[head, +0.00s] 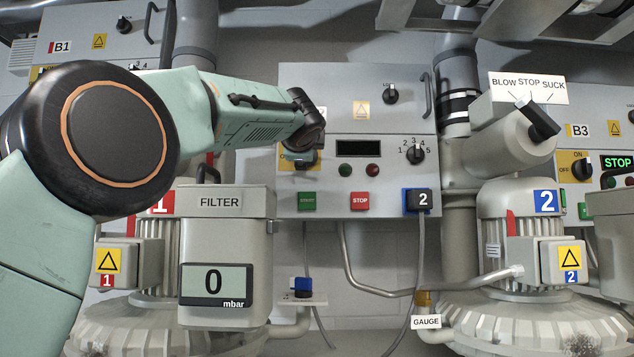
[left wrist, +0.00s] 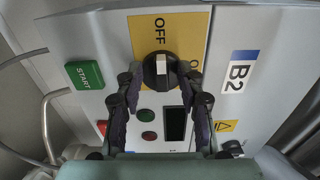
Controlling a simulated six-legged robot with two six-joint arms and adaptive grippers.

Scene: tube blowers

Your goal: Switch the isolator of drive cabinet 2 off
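The isolator of drive cabinet 2 is a black rotary knob (left wrist: 158,72) with a pale bar, on a yellow plate (left wrist: 184,26) marked OFF and ON in the left wrist view. The B2 label (left wrist: 238,72) is beside it. My left gripper (left wrist: 160,82) is open, one finger on each side of the knob, with gaps visible. In the head view my left gripper (head: 312,122) is at the cabinet 2 panel (head: 290,85), partly covering the isolator (head: 303,161). My right gripper is not in view.
Near the isolator are a green START button (head: 307,201), a red STOP button (head: 360,201), a dark display (head: 359,148) and a numbered selector (head: 416,154). The filter box (head: 222,230) stands below my arm. A cabinet handle (head: 427,95) sticks out at the right.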

